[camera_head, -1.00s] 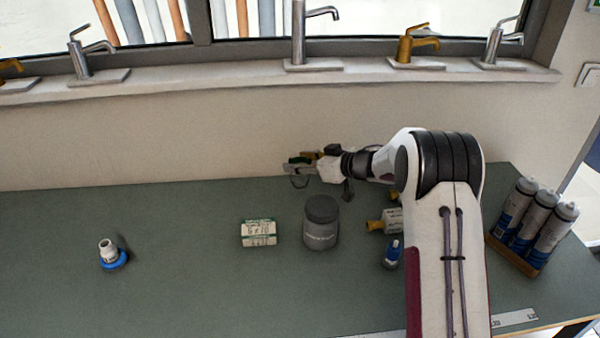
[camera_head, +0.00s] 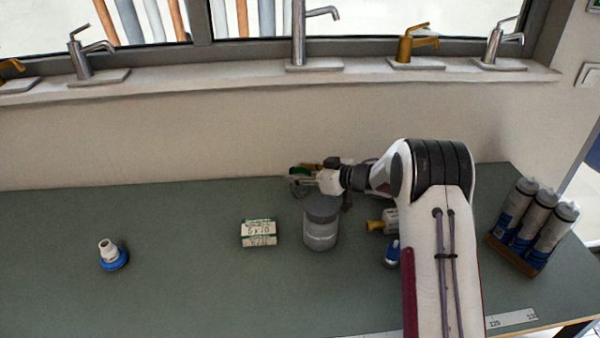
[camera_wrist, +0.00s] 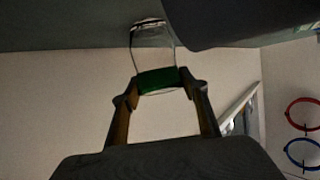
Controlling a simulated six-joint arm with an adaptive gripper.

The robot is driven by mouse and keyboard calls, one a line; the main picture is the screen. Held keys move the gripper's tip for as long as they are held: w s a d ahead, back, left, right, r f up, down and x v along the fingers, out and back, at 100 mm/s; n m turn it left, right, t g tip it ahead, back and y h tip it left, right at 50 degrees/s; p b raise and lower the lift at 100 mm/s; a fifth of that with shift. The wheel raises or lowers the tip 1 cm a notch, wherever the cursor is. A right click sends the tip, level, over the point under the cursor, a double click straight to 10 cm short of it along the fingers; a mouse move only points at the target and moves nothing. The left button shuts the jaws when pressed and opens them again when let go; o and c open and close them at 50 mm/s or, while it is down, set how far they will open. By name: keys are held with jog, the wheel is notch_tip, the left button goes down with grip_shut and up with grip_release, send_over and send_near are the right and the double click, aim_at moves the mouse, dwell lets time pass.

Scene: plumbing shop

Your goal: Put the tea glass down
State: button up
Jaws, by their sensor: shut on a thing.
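The tea glass (camera_wrist: 152,48) is clear, with a green band next to the fingers in the wrist view. My gripper (camera_wrist: 160,84) is shut on it there, one finger on each side. The far end of the glass overlaps the green-grey bench top (camera_wrist: 60,22); I cannot tell whether it touches. In the head view my gripper (camera_head: 304,176) is at the back of the bench, near the wall, behind and left of a grey lidded jar. The glass is small and hard to make out there.
The grey jar (camera_head: 320,230) stands close by; a dark shape looms beside the glass in the wrist view. A small box (camera_head: 258,233) lies left of it. A white and blue fitting (camera_head: 112,255) stands further left. Several cartridges (camera_head: 537,222) stand right. The left bench is mostly clear.

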jog(key=o, duration=1.1)
jog(key=shift+r, duration=0.15)
jog(key=shift+v, duration=6)
